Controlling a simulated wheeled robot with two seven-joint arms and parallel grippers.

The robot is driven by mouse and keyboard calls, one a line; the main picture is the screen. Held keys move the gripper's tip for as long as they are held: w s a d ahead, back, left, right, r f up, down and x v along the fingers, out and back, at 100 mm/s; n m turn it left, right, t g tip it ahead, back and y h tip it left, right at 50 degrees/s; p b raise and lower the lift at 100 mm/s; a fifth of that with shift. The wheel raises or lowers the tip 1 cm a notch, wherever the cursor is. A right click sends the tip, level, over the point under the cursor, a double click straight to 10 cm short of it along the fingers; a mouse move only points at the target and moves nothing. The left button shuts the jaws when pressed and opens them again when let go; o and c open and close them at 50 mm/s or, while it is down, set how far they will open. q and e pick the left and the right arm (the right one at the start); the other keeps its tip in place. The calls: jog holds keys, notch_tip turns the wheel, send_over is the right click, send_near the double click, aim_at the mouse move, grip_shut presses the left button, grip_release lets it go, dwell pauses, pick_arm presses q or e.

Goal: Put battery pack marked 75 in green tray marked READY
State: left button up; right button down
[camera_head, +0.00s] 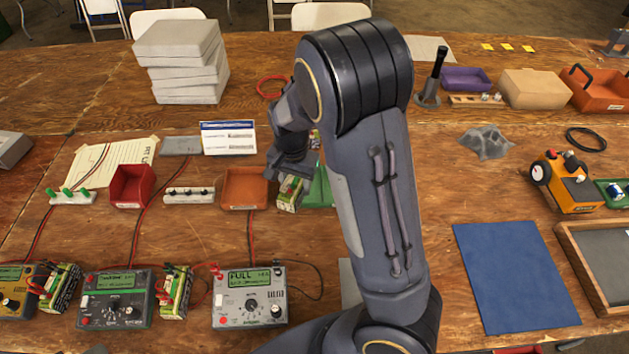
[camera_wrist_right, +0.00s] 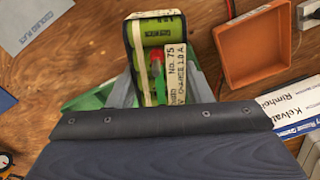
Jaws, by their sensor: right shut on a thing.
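My right gripper (camera_head: 288,172) is shut on a battery pack (camera_head: 289,194) with green cells. In the right wrist view the pack (camera_wrist_right: 158,42) sits between the fingers (camera_wrist_right: 158,92), and its paper label reads No. 75. A green tray (camera_head: 320,190) is just right of the pack in the head view, mostly hidden by my right arm. Its green edge also shows beside the fingers in the right wrist view (camera_wrist_right: 90,98). No READY mark is visible, and I cannot tell the pack's height over the table. My left gripper is not in view.
An orange tray (camera_head: 240,188) and a red tray (camera_head: 131,186) stand left of the pack. Chargers (camera_head: 250,297) with other battery packs (camera_head: 175,292) line the front left. A white sign card (camera_head: 228,138) stands behind. A blue mat (camera_head: 515,277) lies at right.

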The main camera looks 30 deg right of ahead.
jog(key=w+d+f, duration=0.4)
jog(key=w+f, duration=0.1)
jog(key=w+d+f+p, duration=0.1)
jog(key=w+d+f, duration=0.1)
jog(key=shift+w+d+f, duration=0.1)
jog(key=shift+w+f, duration=0.1)
jog(key=shift+w, duration=0.05)
jog(key=f, duration=0.1)
jog(key=f+p, duration=0.1)
jog(key=f, duration=0.1)
jog(key=shift+w+d+f, duration=0.25)
jog(key=shift+f, duration=0.2)
jog(key=shift+f, duration=0.1)
jog(key=shift+f, duration=0.15)
jog(key=c, duration=0.7)
grip_release()
